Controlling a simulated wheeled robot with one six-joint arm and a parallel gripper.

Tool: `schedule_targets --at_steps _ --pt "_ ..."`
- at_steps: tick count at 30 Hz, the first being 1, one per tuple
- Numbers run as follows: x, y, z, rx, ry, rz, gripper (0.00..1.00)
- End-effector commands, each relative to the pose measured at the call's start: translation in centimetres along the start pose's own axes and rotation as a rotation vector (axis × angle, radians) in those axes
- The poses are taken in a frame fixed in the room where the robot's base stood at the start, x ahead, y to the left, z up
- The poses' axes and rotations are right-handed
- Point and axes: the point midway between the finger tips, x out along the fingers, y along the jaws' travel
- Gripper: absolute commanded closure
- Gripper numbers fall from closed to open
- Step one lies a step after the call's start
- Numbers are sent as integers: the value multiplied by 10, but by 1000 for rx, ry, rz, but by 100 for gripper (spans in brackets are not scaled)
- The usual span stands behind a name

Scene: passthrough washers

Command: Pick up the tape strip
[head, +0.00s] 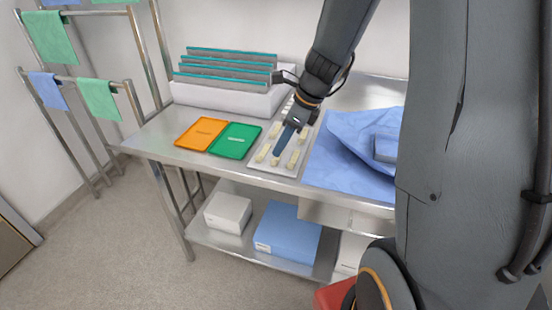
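Several short pale-yellow pieces, which look like tape strips (293,160), lie on a white board (256,165) near the table's front edge. I cannot tell which one is the tape strip of the task. My gripper (278,155) points down over the board, its tip among the pale pieces and close to one at the front. The fingers look like one narrow dark shape, so I cannot tell whether they are open, shut or touching a piece. The gripper and wrist hide part of the board.
An orange tray (201,133) and a green tray (235,140) lie left of the board. A white rack with grey panels (225,85) stands behind. A blue cloth (342,165) covers the table on the right. Boxes sit on the lower shelf.

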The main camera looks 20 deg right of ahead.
Motion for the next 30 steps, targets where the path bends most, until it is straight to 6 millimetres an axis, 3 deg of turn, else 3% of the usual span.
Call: schedule_targets --at_steps 12,21,22,26,30 --pt "48 2 -4 -3 1 2 73" --pt "53 2 -4 -4 2 -1 73" --pt "53 2 -4 -4 2 -1 75" --pt "53 2 -4 -4 2 -1 97" --pt "53 2 -4 -4 1 -1 100"
